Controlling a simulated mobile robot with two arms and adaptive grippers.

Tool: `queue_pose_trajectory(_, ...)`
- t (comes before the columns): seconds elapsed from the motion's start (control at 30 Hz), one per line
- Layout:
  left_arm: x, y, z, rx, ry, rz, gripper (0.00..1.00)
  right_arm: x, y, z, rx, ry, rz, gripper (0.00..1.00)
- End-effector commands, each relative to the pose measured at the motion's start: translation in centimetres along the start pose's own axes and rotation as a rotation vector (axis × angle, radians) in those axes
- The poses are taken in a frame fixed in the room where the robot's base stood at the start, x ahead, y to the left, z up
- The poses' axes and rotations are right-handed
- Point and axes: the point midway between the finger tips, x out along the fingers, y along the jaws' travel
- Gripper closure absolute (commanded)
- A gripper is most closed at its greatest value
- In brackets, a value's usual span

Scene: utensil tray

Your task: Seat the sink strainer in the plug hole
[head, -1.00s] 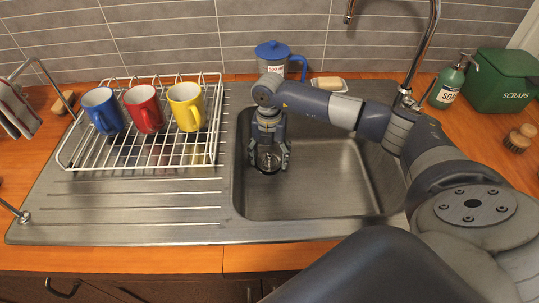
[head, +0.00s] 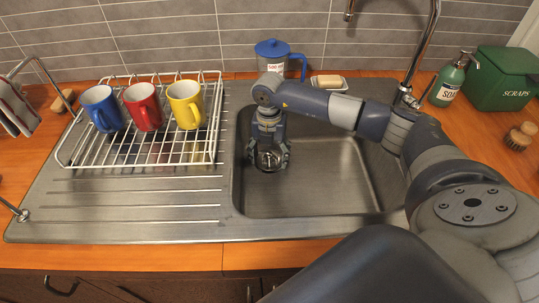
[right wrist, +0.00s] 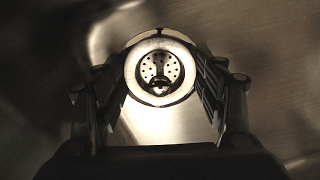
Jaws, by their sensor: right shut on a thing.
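My right gripper (head: 268,163) reaches down into the left part of the steel sink bowl (head: 310,185). It is shut on the sink strainer (right wrist: 160,70). In the right wrist view the strainer is a round metal piece with a bright rim, a perforated middle and a small central knob, between the two fingers. In the head view only a small part of the strainer (head: 267,161) shows between the fingertips. I cannot make out the plug hole, nor whether the strainer touches the bowl floor. My left gripper is not in view.
A white dish rack (head: 140,166) with blue, red and yellow mugs stands on the drainer at left. A blue-lidded jug (head: 272,49), soap dish (head: 329,83), tap (head: 424,50), soap bottle (head: 447,88) and green scraps bin (head: 500,82) stand behind. The bowl's right side is clear.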

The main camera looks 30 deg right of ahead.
Motion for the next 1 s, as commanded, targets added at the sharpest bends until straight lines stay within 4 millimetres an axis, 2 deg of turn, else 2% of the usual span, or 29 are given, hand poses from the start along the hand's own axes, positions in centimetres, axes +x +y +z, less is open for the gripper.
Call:
queue_pose_trajectory(0.53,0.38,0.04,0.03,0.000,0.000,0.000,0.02,1.15,-0.20,-0.38,-0.002,0.008,-0.010,0.57)
queue_pose_trajectory(0.57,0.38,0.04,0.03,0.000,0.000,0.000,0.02,1.16,-0.20,-0.38,-0.002,0.008,-0.009,0.28)
queue_pose_trajectory(0.63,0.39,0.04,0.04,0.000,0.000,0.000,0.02,1.16,-0.19,-0.40,-0.002,0.009,-0.010,0.12)
queue_pose_trajectory(1.0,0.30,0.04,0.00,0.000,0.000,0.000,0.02,0.79,-0.12,-0.22,-0.001,0.005,-0.006,0.11)
